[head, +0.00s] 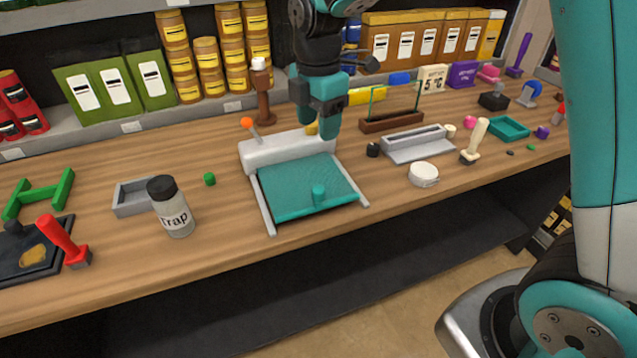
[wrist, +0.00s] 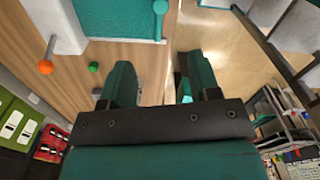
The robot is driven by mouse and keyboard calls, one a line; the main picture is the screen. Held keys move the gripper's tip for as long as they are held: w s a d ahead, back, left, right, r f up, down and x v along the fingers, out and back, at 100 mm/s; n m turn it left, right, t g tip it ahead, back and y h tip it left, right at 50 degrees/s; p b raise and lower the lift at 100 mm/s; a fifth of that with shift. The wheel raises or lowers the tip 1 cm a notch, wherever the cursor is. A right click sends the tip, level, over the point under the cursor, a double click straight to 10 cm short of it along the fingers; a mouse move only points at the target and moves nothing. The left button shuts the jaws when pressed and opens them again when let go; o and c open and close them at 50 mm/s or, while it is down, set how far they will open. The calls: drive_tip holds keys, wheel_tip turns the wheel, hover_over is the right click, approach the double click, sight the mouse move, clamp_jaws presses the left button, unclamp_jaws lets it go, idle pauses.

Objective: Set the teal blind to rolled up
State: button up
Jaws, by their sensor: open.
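The teal blind (head: 300,185) lies spread out between two pale side rails, drawn out of its white housing (head: 285,150). A teal knob (head: 319,192) stands near its front edge. A lever with an orange ball (head: 247,123) rises at the housing's left end. My gripper (head: 328,130) is open and empty, above the housing's right part. In the wrist view, my gripper (wrist: 158,82) has its two teal fingers apart with nothing between them. The blind (wrist: 120,18) shows at the top of that view, and the orange ball (wrist: 45,67) at its left.
A "Trap" jar (head: 174,207), a grey tray (head: 135,197) and a small green piece (head: 209,179) lie left of the blind. A brown stand with a teal frame (head: 392,121), a black knob (head: 373,150) and a white round container (head: 424,174) are to its right. Shelves with jars stand behind.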

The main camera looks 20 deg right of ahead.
sight(318, 189)
wheel_tip(318, 189, down, 17)
drive_tip(key=shift+r+p, duration=0.1)
drive_tip(key=shift+p, duration=1.15)
drive_tip(key=shift+c, duration=0.4)
